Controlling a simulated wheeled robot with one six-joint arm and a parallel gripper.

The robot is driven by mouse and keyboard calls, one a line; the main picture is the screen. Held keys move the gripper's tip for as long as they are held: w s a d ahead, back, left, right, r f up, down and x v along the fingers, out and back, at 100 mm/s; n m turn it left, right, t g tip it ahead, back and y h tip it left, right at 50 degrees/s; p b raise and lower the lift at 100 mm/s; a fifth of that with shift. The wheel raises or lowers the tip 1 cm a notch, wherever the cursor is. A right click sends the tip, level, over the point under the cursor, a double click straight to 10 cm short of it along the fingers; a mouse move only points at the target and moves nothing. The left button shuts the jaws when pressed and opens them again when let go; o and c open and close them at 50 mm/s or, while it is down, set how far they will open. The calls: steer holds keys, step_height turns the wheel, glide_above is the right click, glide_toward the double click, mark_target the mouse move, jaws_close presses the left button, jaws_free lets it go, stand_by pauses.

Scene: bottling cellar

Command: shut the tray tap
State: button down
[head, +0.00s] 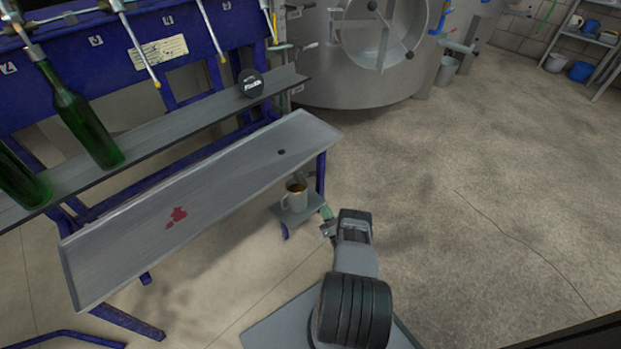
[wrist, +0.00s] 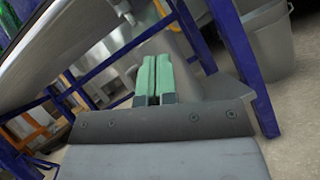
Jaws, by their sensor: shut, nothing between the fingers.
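The long grey drip tray (head: 215,195) slopes along the front of the blue rack, with a dark drain hole at its right end and a red puddle on it. The tray tap cannot be made out in the head view. In the wrist view, a small blurred metal fitting (wrist: 124,10) shows by the tray's underside (wrist: 75,45); I cannot tell whether it is the tap. A white mug (head: 295,195) with brownish contents stands on a small grey shelf below the tray's right end. My gripper (head: 326,214) is right beside this shelf. Its green fingers (wrist: 155,62) are together and empty.
Blue rack legs (wrist: 240,60) stand close around my gripper. Green bottles (head: 85,125) and a black round item (head: 250,83) are on the upper ledge. A large steel tank (head: 360,60) stands behind. The floor to the right is clear.

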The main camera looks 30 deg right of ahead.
steer(key=s+r+b+x, duration=0.1)
steer(key=r+b+x, duration=0.1)
steer(key=b+x, duration=1)
steer(key=shift+w+d, duration=0.2)
steer(key=shift+d, duration=0.2)
steer(key=shift+r, duration=0.1)
